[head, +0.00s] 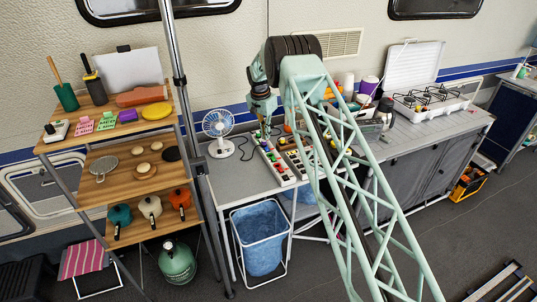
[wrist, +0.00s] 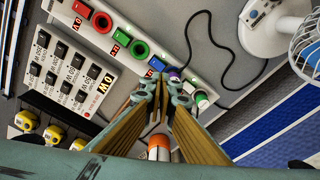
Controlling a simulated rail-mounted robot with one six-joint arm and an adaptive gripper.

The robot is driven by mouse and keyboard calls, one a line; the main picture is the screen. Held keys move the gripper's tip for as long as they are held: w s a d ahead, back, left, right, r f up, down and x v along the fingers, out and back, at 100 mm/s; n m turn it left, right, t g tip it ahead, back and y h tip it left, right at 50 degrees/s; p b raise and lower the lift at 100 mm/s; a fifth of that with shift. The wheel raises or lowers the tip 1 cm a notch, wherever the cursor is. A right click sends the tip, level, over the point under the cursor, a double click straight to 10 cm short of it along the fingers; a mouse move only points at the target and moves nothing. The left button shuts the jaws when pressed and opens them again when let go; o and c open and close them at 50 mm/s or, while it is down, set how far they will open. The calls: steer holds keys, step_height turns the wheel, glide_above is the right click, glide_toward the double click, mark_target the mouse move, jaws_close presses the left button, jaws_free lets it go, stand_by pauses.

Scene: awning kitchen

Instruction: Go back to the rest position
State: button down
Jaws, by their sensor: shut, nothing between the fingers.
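My gripper (head: 266,130) hangs from the end of my pale green arm in the head view, above the back of the grey table. In the wrist view my gripper (wrist: 159,84) has its fingertips together with nothing between them. They are over or beside a long white switch panel (wrist: 175,62) with red and green switches and round buttons. The panel (head: 275,165) also shows on the table in the head view. I cannot tell whether the fingertips touch it.
A second white panel of black switches (wrist: 75,68) lies beside the first. A fan (head: 219,127) with a black cable stands to the left. A wooden shelf (head: 112,125) stands further left. A gas stove (head: 432,101) is on the right counter. A blue bin (head: 260,240) stands below the table.

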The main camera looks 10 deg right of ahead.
steer(key=shift+r, duration=0.35)
stand_by(0.4)
steer(key=s+r+n+b, duration=0.1)
steer(key=s+r, duration=0.5)
steer(key=r, duration=0.6)
steer(key=s+r+n+b, duration=0.1)
steer(key=s+r, duration=0.4)
steer(key=r, duration=0.6)
steer(key=s+r+n+t+b, duration=0.1)
steer(key=s+r, duration=0.7)
steer(key=s, duration=0.3)
steer(key=s+r+n+b, duration=0.2)
steer(key=s+r, duration=0.7)
steer(key=s, duration=0.2)
steer(key=s+r+n+t+y+b, duration=0.1)
steer(key=s+r, duration=0.1)
steer(key=s, duration=1)
steer(key=s+r+n+b, duration=0.1)
steer(key=s+r, duration=0.1)
steer(key=s, duration=1.1)
steer(key=s+f+n+b, duration=0.1)
steer(key=s+f, duration=0.3)
steer(key=s, duration=0.9)
steer(key=s+f+n+b, duration=0.1)
steer(key=s+f, duration=0.3)
steer(key=s, duration=0.8)
steer(key=shift+s+n+t, duration=0.3)
steer(key=shift+s+t, duration=0.05)
steer(key=shift+t, duration=0.05)
